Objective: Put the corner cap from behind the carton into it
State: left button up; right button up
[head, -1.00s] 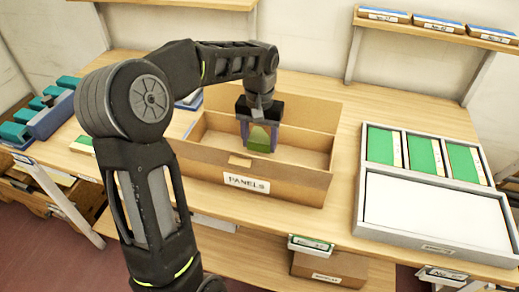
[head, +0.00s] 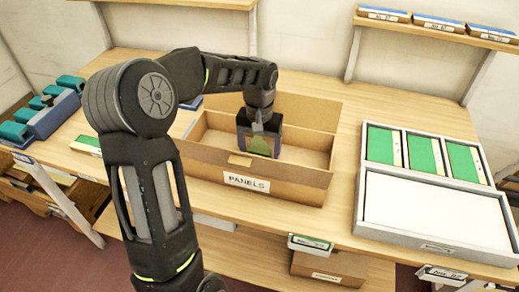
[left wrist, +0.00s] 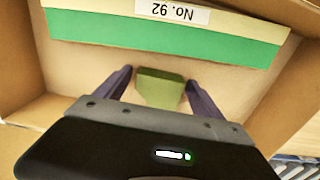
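The open cardboard carton (head: 290,185), labelled PANELS, stands on the bench in the head view. My left gripper (head: 260,148) reaches down inside it from above. An olive-green corner cap (left wrist: 160,90) is between its two fingers in the left wrist view, low over the carton floor. Slim gaps show on both sides of the cap, so the fingers (left wrist: 160,84) look open around it. Whether the cap rests fully on the floor I cannot tell. My right gripper is out of view.
A panel with a green strip, labelled No. 92 (left wrist: 180,35), lies along one carton wall. A grey tray (head: 362,205) with green panels and a white surface stands right of the carton. A blue holder (head: 50,118) with teal pieces is at the left. A shelf (head: 440,32) is behind.

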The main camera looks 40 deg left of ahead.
aim_at(259, 150)
pick_arm(q)
notch_tip(259, 150, up, 12)
jog(key=shift+r, duration=0.2)
dwell(0.6)
dwell(0.5)
